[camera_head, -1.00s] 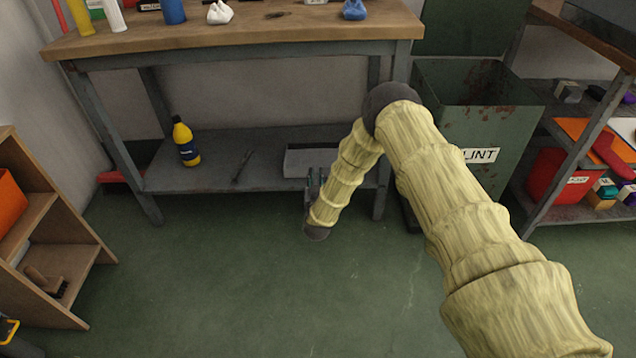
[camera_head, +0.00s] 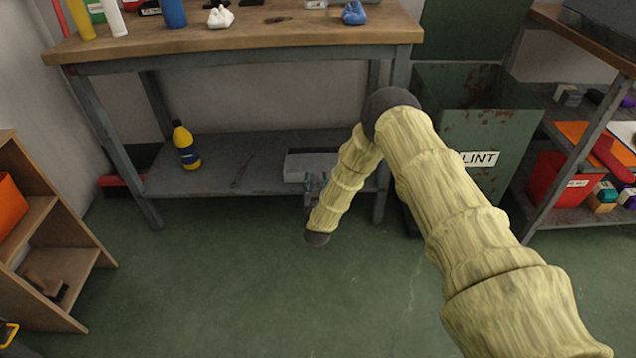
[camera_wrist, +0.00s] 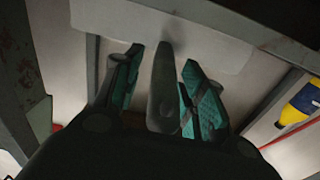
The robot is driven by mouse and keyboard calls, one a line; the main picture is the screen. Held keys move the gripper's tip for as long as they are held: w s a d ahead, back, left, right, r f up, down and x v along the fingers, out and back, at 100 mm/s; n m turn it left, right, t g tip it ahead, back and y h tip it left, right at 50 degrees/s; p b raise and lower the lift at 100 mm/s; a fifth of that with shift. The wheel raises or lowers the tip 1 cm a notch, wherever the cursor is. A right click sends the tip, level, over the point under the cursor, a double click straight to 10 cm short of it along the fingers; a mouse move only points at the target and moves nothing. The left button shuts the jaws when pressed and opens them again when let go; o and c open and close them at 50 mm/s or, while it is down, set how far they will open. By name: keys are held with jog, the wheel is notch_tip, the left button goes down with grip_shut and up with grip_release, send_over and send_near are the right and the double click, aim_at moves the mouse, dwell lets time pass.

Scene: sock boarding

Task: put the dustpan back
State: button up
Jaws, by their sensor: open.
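The grey dustpan (camera_head: 308,163) lies on the lower shelf (camera_head: 220,176) of the workbench, towards its right end. My gripper (camera_head: 316,182) is at the shelf's front edge, just in front of the dustpan, partly hidden by my arm. In the wrist view, the dustpan's pale pan (camera_wrist: 190,32) is beyond the fingertips, and its darker handle (camera_wrist: 163,92) extends back between the two teal finger pads. My gripper (camera_wrist: 160,68) is open, with a gap visible beside the handle. I cannot tell whether either pad touches it.
A yellow and dark blue bottle (camera_head: 186,146) stands on the shelf at left, also visible in the wrist view (camera_wrist: 300,104). A thin dark item (camera_head: 241,170) lies mid-shelf. The bench leg (camera_head: 382,190) and green lint bin (camera_head: 460,120) are close right. The floor in front is clear.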

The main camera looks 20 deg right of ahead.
jog(key=p+v, duration=0.4)
jog(key=v, duration=0.7)
jog(key=shift+s, duration=0.35)
jog(key=s+a+f+n+g+y, duration=0.15)
jog(key=s+f+g, duration=0.3)
jog(key=s, duration=0.55)
jog(key=s+a+f+n+g+y, duration=0.1)
jog(key=s+a+f+g+y, duration=0.25)
jog(key=s, duration=0.75)
jog(key=s+d+r+g, duration=0.1)
jog(key=s+g, duration=0.3)
jog(key=s, duration=1)
jog(key=s+d+r+g, duration=0.2)
jog(key=s+g, duration=0.3)
jog(key=s, duration=0.9)
jog(key=shift+s+d, duration=0.2)
jog(key=shift+d, duration=0.55)
